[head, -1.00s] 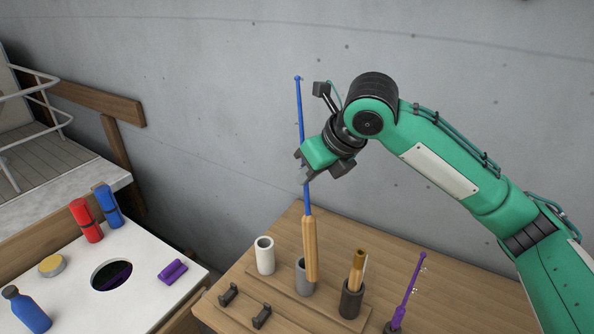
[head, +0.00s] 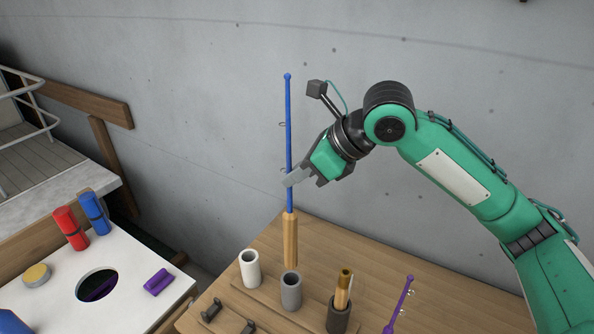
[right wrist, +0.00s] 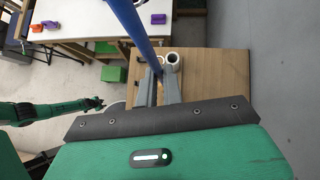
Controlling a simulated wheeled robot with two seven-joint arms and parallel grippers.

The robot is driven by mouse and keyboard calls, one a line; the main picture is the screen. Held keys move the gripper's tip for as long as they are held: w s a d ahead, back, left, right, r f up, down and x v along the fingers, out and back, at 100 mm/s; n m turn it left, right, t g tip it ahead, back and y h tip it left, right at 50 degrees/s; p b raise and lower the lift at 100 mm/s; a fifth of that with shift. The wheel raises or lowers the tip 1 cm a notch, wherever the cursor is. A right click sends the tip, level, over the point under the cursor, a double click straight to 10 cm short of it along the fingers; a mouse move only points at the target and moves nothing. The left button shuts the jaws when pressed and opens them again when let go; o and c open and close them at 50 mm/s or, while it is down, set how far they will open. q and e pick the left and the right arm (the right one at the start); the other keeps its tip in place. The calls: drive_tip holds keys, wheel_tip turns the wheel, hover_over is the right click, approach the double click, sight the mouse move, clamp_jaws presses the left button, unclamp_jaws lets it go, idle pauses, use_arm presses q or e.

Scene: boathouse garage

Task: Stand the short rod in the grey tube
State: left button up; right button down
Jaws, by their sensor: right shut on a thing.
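The rod, blue with a wooden handle (head: 290,238), hangs nearly upright in my right gripper (head: 290,180). The gripper is shut on its blue shaft above the handle. The blue shaft also crosses the right wrist view (right wrist: 135,30). The grey tube (head: 291,295) stands on the wooden table. In the head view the handle's lower end shows just above the tube's rim, apart from it; how far behind or over the opening I cannot tell. My left gripper (right wrist: 93,103) is small in the right wrist view, its jaws too small to read.
A white tube (head: 250,270) stands left of the grey one. Two black brackets (head: 211,310) lie in front. A white-topped table (head: 135,312) with a round hole is at left.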

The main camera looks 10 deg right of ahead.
wheel_tip(320, 180, down, 3)
drive_tip(key=shift+f+b, duration=0.1)
drive_tip(key=shift+b, duration=0.7)
drive_tip(key=p, duration=0.6)
drive_tip(key=shift+f, duration=0.25)
